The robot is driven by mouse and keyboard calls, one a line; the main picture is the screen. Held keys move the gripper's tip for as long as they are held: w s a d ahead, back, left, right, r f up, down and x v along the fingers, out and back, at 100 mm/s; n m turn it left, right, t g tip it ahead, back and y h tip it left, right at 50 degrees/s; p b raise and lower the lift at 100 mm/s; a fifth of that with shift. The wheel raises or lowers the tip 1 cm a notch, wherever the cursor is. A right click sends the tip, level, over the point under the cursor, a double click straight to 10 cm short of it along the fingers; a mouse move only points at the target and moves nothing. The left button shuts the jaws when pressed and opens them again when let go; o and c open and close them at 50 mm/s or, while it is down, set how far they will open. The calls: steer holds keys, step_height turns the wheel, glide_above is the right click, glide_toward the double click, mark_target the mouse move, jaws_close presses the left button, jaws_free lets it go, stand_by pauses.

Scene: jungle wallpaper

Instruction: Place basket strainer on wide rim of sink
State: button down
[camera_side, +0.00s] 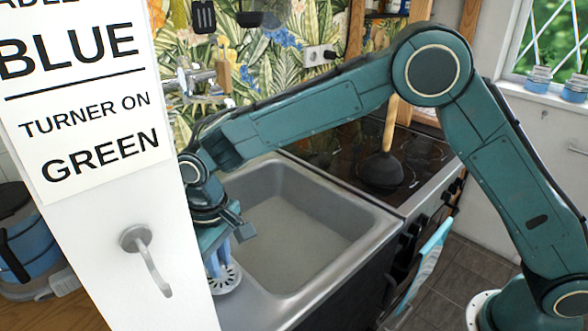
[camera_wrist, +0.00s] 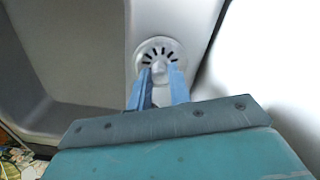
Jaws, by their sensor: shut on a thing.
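The basket strainer (camera_side: 229,281) is a pale round slotted disc with a small central knob. It lies level over the wide left rim (camera_side: 250,305) of the grey sink (camera_side: 300,220), at or very near the metal; I cannot tell whether it touches. In the wrist view the strainer (camera_wrist: 152,46) shows its dark radial slots, with the sink basin to its left. My gripper (camera_side: 219,266) points down, with its blue fingers (camera_wrist: 160,76) shut on the strainer's knob. Part of the strainer is hidden by the white panel in the side view and by the fingers in the wrist view.
A white panel with a printed sign (camera_side: 85,90) and a handle stands close at left. A plunger (camera_side: 382,168) stands on the dark stovetop (camera_side: 425,155) right of the sink. A faucet (camera_side: 190,78) is behind. The basin is empty.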

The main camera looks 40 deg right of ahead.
steer(key=shift+f, duration=0.6)
steer(key=shift+a+f, duration=0.2)
steer(key=shift+f, duration=0.05)
steer(key=shift+f, duration=0.1)
steer(key=c, duration=1.3)
jaws_free()
step_height(320, 180, up, 12)
